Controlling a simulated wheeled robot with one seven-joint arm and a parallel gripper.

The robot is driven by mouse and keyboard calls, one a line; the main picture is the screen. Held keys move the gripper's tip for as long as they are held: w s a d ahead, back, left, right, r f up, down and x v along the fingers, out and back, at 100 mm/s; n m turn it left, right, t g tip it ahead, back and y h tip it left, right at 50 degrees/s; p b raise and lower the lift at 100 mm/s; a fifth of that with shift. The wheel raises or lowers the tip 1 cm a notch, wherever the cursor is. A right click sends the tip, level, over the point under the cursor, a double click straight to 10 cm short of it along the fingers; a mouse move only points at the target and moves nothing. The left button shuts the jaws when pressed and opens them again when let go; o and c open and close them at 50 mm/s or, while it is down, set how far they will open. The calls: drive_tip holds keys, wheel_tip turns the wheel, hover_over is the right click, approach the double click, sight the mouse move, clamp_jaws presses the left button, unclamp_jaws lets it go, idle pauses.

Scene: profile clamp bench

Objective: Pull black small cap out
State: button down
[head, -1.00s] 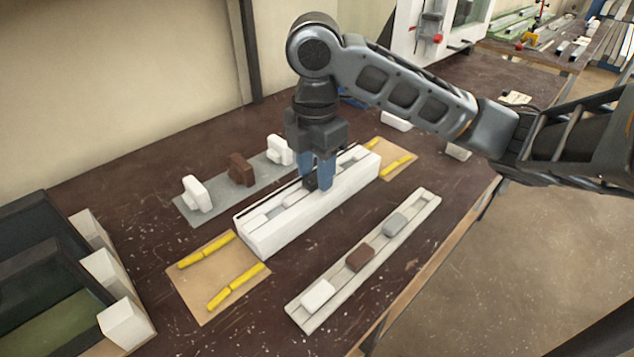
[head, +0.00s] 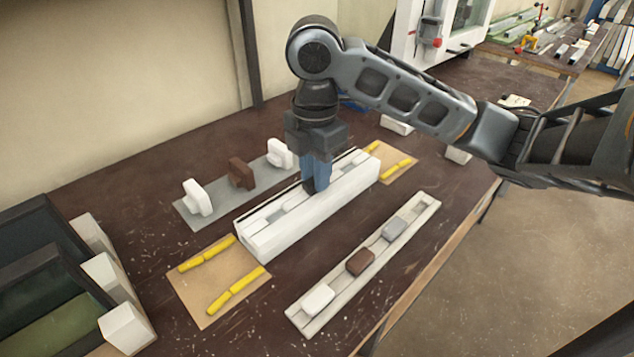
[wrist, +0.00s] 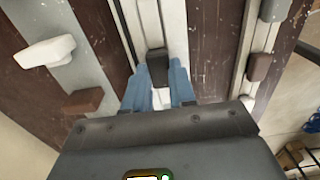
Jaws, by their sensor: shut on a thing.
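The black small cap (wrist: 157,62) sits at the channel of the white profile (wrist: 175,25), between my fingertips in the wrist view. My gripper (head: 315,188) points down over the middle of the white profile (head: 275,232) in the head view. Its blue fingers (wrist: 158,78) are shut on the cap. In the head view the fingers mostly hide the cap. I cannot tell whether the cap is still seated in the channel.
A grey strip (head: 222,203) behind holds white and brown pieces. A pale tray (head: 330,298) in front holds white, brown and grey blocks. Boards with yellow strips (head: 236,287) lie at both profile ends. Dark bins (head: 40,270) stand at left.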

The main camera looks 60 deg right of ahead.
drive_tip(key=shift+r+p, duration=0.55)
drive_tip(key=shift+r, duration=0.15)
wheel_tip(320, 180, up, 8)
drive_tip(key=p, duration=0.7)
idle(0.9)
drive_tip(key=shift+f, duration=0.1)
